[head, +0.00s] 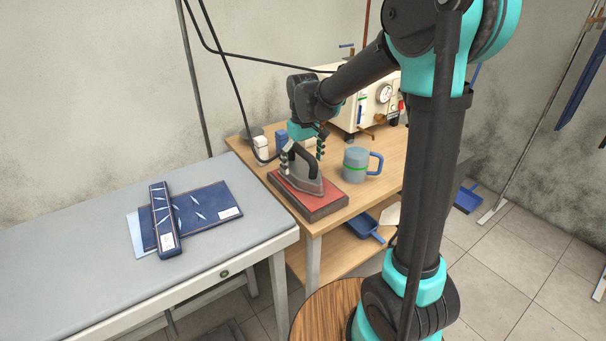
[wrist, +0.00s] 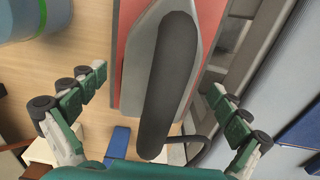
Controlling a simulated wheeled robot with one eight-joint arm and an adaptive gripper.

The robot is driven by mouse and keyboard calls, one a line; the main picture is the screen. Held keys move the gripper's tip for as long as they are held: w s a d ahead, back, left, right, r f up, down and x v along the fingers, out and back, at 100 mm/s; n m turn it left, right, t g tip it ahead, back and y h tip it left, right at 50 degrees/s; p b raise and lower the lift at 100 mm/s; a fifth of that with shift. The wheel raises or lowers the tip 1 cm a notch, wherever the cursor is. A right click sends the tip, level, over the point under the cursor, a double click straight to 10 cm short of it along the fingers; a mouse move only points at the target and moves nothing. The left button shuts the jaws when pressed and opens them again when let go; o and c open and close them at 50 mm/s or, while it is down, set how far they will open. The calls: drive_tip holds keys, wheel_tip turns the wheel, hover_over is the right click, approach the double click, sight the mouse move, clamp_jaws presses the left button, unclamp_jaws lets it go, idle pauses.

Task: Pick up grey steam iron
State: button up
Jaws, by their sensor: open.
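The grey steam iron (head: 301,175) stands on a red-topped rest (head: 324,202) on the wooden table. It has a black handle, which fills the middle of the wrist view (wrist: 166,85), with the grey body (wrist: 140,50) beneath it. My gripper (head: 305,149) is above the iron's rear end. In the wrist view my gripper (wrist: 160,95) is open, with one green finger on each side of the handle. Neither finger visibly touches the handle. The iron's cord side is partly hidden by my gripper in the head view.
A grey mug with a blue handle (head: 356,163) stands right of the iron. A white boiler box (head: 372,97) is behind, and small bottles (head: 262,146) stand at the back left. The ironing table (head: 80,250) on the left holds folded blue cloth (head: 207,213). A black hose hangs near the iron.

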drive_tip(key=shift+f, duration=0.1)
drive_tip(key=shift+c, duration=0.5)
drive_tip(key=shift+s, duration=0.15)
drive_tip(key=c, duration=2.1)
drive_tip(key=shift+o, duration=0.2)
drive_tip(key=shift+c, duration=0.3)
drive_tip(key=shift+r, duration=0.3)
clamp_jaws()
wheel_tip(320, 180, up, 20)
drive_tip(key=shift+f, duration=0.25)
